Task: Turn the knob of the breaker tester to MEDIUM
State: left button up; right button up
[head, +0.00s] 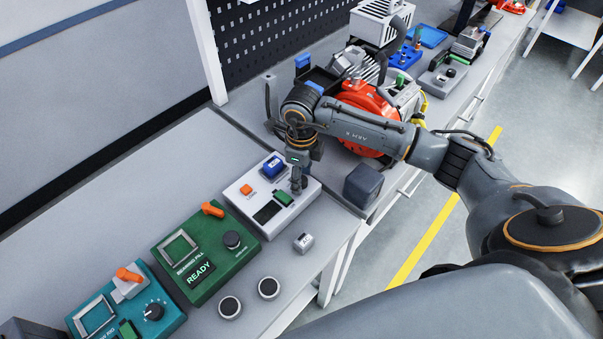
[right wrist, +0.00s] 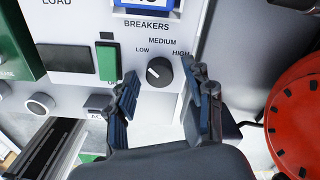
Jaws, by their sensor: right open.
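The breaker tester (head: 252,208) is a white box on the bench in the head view, with a blue-framed display, an orange button and a green switch. In the right wrist view its panel (right wrist: 75,70) reads BREAKERS. Its dark round knob (right wrist: 161,74) has a white mark pointing up and left, toward LOW; MEDIUM and HIGH are printed further round to the right. My right gripper (head: 297,180) is over the tester's right end and hides the knob in the head view. In the wrist view, the open fingers of my right gripper (right wrist: 163,78) are on either side of the knob, apart from it. My left gripper is not in view.
A green READY box (head: 166,252) and a teal box (head: 172,322) stand to the left. A small grey block (head: 303,242) and two round pieces (head: 230,307) lie in front. A dark box (head: 363,186) and a red machine (head: 365,122) are to the right.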

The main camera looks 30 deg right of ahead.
jog(key=shift+c, duration=1.3)
grip_shut()
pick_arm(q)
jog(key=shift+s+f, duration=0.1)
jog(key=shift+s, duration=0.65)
